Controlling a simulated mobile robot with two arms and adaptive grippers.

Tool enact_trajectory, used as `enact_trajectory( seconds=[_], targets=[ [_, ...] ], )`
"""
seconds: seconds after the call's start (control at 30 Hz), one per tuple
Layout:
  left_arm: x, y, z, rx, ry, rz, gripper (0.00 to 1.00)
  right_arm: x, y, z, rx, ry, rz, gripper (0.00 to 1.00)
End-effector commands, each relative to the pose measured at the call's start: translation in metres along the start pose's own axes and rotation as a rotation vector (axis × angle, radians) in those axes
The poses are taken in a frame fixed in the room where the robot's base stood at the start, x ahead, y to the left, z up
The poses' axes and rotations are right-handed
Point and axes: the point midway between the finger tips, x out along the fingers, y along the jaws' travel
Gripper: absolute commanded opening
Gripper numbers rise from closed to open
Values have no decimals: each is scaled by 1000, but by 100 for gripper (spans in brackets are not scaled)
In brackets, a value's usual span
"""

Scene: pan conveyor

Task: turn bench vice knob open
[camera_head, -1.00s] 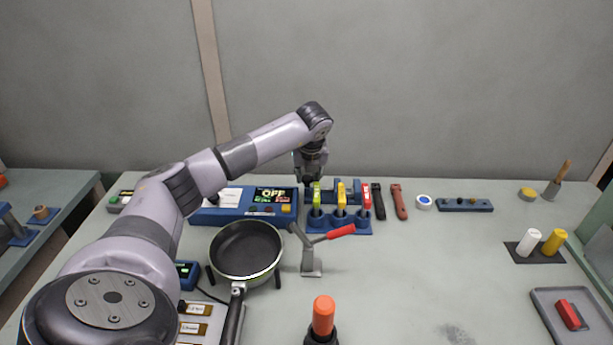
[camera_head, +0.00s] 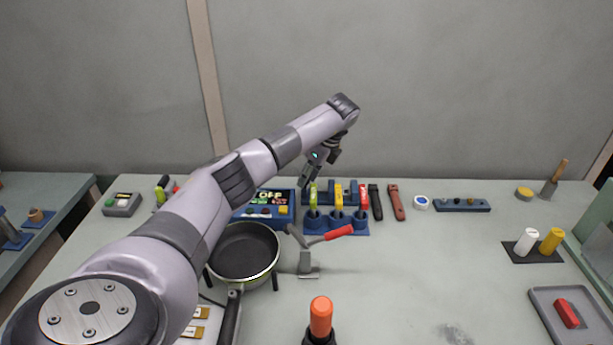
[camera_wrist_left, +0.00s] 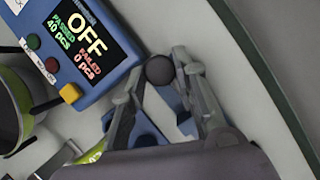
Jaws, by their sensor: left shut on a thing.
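The blue bench vice (camera_head: 347,186) stands at the back of the table behind a rack of coloured-handled tools, partly hidden by them. In the left wrist view, its dark round knob (camera_wrist_left: 160,69) sits between the fingertips of my left gripper (camera_wrist_left: 167,72). The fingers are shut on the knob, one on each side. Blue parts of the vice (camera_wrist_left: 146,131) show between the fingers. In the head view, my left gripper (camera_head: 306,180) reaches down at a slant by the vice's left end, and the knob cannot be made out there. My right gripper is in no view.
A blue control box (camera_head: 250,211) reading OFF stands left of the vice; its screen (camera_wrist_left: 85,38) shows in the wrist view. The tool rack (camera_head: 335,226) is close in front.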

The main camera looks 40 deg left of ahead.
Motion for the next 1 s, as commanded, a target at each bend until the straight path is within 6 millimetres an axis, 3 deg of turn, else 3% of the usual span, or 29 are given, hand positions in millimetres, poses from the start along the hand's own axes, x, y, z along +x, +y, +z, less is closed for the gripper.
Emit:
enact_trajectory(
  seconds=[0.4, 1.0],
  targets=[
    [0, -5, 1, -349, 0, 137, 0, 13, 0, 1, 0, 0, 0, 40],
    [0, -6, 3, -529, 0, 211, 0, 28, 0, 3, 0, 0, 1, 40]
  ],
)
